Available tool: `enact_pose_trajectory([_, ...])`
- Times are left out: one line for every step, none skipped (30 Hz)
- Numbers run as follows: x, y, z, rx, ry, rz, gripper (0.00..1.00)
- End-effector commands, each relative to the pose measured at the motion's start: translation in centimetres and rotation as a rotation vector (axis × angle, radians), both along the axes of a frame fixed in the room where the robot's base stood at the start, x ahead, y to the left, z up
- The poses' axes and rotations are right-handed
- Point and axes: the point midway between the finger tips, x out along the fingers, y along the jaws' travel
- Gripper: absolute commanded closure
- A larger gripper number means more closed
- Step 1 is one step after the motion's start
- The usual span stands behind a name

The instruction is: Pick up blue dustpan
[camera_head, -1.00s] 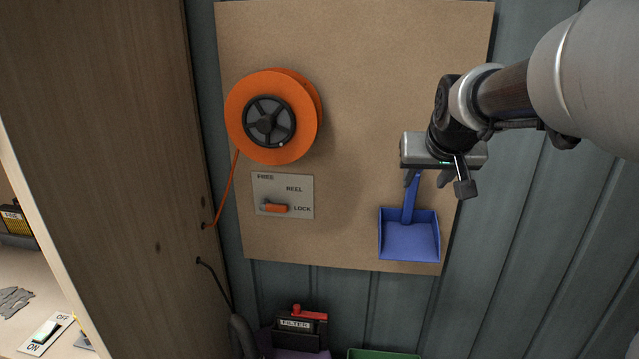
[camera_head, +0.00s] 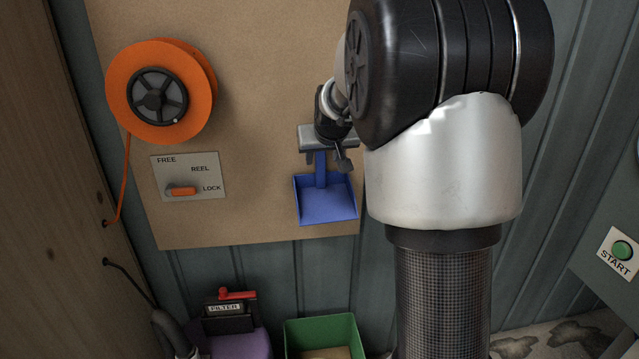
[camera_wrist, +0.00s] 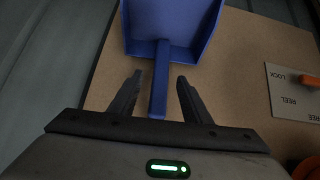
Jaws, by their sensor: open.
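The blue dustpan (camera_head: 325,200) hangs upright against the brown board, pan down and handle up. In the wrist view the dustpan (camera_wrist: 168,25) is at the top, with its handle (camera_wrist: 158,85) pointing toward my gripper. My gripper (camera_head: 327,160) is at the top of the handle in the head view. In the wrist view my gripper (camera_wrist: 158,82) is open, with one finger on each side of the handle and a gap visible on both sides. The upper end of the handle is hidden by the gripper in the head view.
An orange reel (camera_head: 160,95) and a lever plate (camera_head: 188,177) are on the board (camera_head: 250,215) to the left. Below stand a green bin (camera_head: 322,335) and a purple container (camera_head: 235,345) with a filter box. A START button (camera_head: 622,250) is at the right.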

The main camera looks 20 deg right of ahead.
Motion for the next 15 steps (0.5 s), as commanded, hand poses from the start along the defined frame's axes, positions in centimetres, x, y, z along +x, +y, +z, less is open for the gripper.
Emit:
enact_pose_trajectory([0.6,-0.1,-0.9,0.001,0.004,0.0,0.56])
enact_pose_trajectory([0.9,-0.2,-1.2,0.0,0.004,-0.001,0.56])
enact_pose_trajectory([1.4,-0.3,-1.7,0.0,0.003,-0.001,0.56])
enact_pose_trajectory([1.7,-0.3,-2.0,0.0,0.003,-0.001,0.56])
enact_pose_trajectory([2.0,-0.4,-2.3,0.0,0.004,-0.001,0.56])
enact_pose_trajectory([2.3,-0.5,-2.6,0.001,0.003,-0.002,0.56])
enact_pose_trajectory([2.6,-0.5,-2.7,0.001,0.003,-0.002,0.56])
enact_pose_trajectory([2.7,-0.5,-2.9,0.001,0.003,-0.002,0.56])
enact_pose_trajectory([2.9,-0.6,-3.0,0.001,0.003,-0.001,0.56])
enact_pose_trajectory([2.9,-0.6,-3.1,0.001,0.003,-0.001,0.56])
enact_pose_trajectory([3.0,-0.6,-3.1,0.001,0.002,-0.001,0.56])
enact_pose_trajectory([3.0,-0.6,-3.1,0.001,0.002,-0.001,0.56])
enact_pose_trajectory([3.0,-0.6,-3.1,0.001,0.002,-0.001,0.56])
enact_pose_trajectory([3.0,-0.6,-3.0,0.001,0.002,-0.001,0.56])
enact_pose_trajectory([3.0,-0.6,-3.1,0.0,0.002,0.0,0.56])
